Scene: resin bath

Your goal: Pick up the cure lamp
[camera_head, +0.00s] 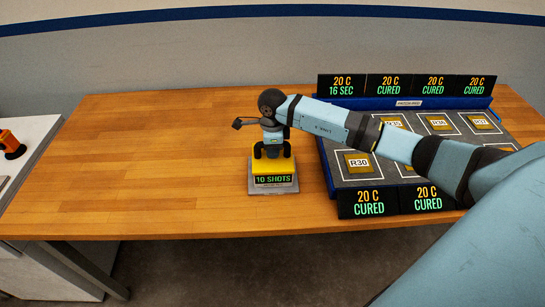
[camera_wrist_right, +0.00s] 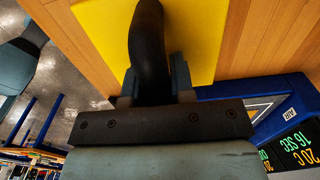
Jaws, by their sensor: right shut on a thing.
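The cure lamp, a yellow block (camera_head: 273,165) with a black handle, stands upright on a small grey stand (camera_head: 287,188) with a green "10 SHOTS" display. I cannot tell whether it touches the stand. My right gripper (camera_head: 272,150) is right above the block, pointing down, and shut on the handle. In the right wrist view the curved black handle (camera_wrist_right: 147,45) runs between the two fingers (camera_wrist_right: 152,88), with the yellow top (camera_wrist_right: 205,30) beyond it. The fingers partly hide the handle. My left gripper is not in view.
A grey tray with a blue back edge (camera_head: 375,103) holds labelled patches such as R30 (camera_head: 358,163), on the right under my right arm. Displays read "CURED", one "16 SEC" (camera_head: 341,86). The wooden table (camera_head: 150,160) is clear on the left. An orange object (camera_head: 10,142) sits on a white surface.

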